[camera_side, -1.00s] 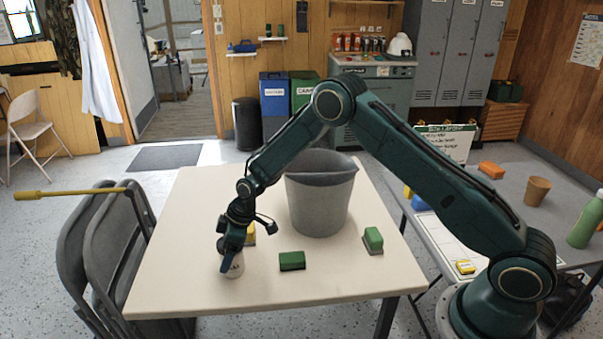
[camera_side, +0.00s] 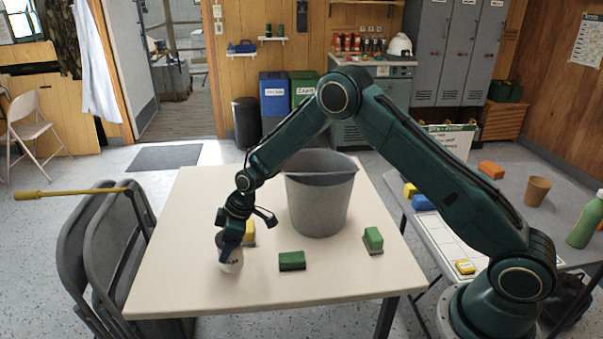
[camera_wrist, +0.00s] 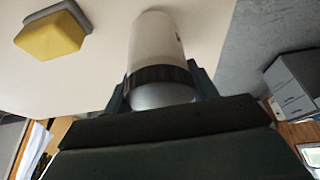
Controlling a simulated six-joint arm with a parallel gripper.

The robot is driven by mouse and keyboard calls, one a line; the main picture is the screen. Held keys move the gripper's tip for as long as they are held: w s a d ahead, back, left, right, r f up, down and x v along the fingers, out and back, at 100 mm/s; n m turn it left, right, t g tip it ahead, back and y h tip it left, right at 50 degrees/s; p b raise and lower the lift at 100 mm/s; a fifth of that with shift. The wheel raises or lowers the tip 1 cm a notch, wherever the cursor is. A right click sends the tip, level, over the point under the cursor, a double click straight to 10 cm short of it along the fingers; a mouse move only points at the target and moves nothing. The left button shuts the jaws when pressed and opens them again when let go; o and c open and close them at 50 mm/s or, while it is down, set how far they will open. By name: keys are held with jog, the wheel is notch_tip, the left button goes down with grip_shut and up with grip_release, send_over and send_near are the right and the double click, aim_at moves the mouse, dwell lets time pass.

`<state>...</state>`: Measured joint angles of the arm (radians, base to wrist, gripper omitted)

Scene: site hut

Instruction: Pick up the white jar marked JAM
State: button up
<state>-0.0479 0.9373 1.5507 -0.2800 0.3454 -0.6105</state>
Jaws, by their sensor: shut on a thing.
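The white jar (camera_side: 233,264) is at the front left of the cream table, between the fingers of my gripper (camera_side: 229,250). My gripper is shut on it from above. In the wrist view the jar (camera_wrist: 158,45) is a white cylinder with a dark band and a pale rounded end towards me. The fingers of my gripper (camera_wrist: 160,88) press on both its sides. Only a small dark mark shows at its right edge, and the word on it cannot be read. A small gap under the jar cannot be made out clearly.
A yellow block with a grey base (camera_wrist: 50,35) lies close beside the jar. Two green blocks, one in the middle (camera_side: 292,261) and one at right (camera_side: 373,240), and a grey bucket (camera_side: 319,205) stand on the table (camera_side: 340,280).

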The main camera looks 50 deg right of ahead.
notch_tip(320, 180, up, 18)
dwell(0.5)
jog(key=shift+r, duration=0.1)
dwell(0.4)
